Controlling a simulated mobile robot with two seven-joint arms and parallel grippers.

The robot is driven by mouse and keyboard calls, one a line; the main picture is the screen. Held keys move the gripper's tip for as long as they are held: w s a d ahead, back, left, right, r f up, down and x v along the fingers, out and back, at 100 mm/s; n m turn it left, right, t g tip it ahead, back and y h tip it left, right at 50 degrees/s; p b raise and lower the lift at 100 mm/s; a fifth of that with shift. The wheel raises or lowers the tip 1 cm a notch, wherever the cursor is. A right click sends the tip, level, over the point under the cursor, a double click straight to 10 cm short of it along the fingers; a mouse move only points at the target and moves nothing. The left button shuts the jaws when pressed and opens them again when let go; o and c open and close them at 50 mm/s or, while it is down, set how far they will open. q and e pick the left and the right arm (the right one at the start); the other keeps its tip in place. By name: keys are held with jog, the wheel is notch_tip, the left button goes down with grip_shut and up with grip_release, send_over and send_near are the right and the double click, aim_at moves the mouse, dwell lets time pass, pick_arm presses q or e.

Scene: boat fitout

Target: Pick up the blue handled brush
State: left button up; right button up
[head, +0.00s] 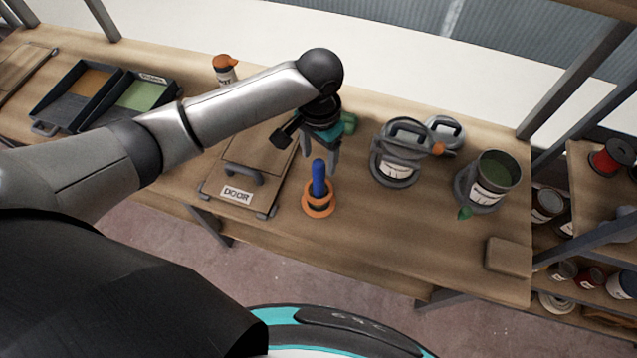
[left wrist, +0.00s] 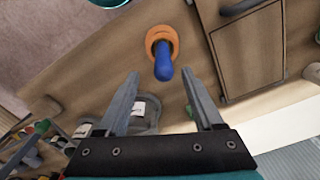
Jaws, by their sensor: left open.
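The blue handled brush (head: 318,180) stands upright in an orange ring-shaped holder (head: 318,207) on the wooden bench; only its blue handle shows. My left gripper (head: 322,160) is open and empty, just behind and above the handle in the head view. In the left wrist view the blue handle (left wrist: 163,62) and the orange holder (left wrist: 162,40) lie ahead of the open fingertips (left wrist: 160,75), roughly centred between them and apart from both. The brush's bristles are hidden. My right gripper is not in view.
Grey lidded cans (head: 396,165) and an open can of green (head: 487,180) stand to the right. A wooden block (head: 509,256) sits near the right edge. The bench front between holder and block is clear.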

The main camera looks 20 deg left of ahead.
aim_at(319, 174)
pick_arm(q)
jog(key=f, duration=0.8)
jog(key=shift+w+a+f+b, duration=0.1)
jog(key=shift+w+a+b, duration=0.05)
jog(key=shift+w+b, duration=0.2)
grip_shut()
dwell(0.4)
